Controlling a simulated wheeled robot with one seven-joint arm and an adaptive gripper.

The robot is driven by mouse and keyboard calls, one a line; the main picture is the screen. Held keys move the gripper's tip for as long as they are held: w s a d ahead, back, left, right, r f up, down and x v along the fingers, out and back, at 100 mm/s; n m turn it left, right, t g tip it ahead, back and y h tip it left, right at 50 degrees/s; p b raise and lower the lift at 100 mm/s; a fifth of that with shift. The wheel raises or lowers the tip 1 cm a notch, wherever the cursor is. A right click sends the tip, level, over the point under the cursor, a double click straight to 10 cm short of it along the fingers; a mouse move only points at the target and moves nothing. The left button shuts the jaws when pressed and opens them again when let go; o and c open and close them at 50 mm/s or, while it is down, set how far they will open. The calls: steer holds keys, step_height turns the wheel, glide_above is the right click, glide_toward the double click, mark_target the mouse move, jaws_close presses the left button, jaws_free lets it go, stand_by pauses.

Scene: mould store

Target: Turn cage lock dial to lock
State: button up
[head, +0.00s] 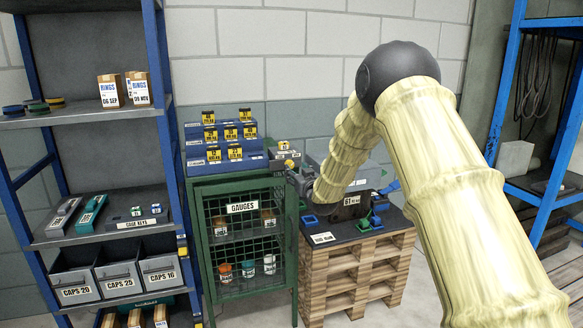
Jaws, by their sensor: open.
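The green cage (242,236) labelled GAUGES stands against the wall, left of centre, with its mesh door shut. Several jars and boxes show behind the mesh. I cannot make out the lock dial; it may be hidden behind my gripper or too small to see. My arm reaches in from the right, and my gripper (290,174) is at the cage's upper right edge. It is small and partly hidden, its jaws open. Whether it touches the cage cannot be told.
Blue and yellow-labelled blocks (229,134) stand on the cage top. A wooden pallet stack (350,276) with a dark mould top stands close on the right. A blue shelf rack (97,130) with CAPS bins (117,277) is on the left; another blue rack (505,80) is far right.

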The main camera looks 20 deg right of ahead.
mark_target(291, 165)
steer(key=w, duration=0.6)
steer(key=shift+w+a, duration=0.1)
steer(key=shift+w, duration=0.15)
jaws_close()
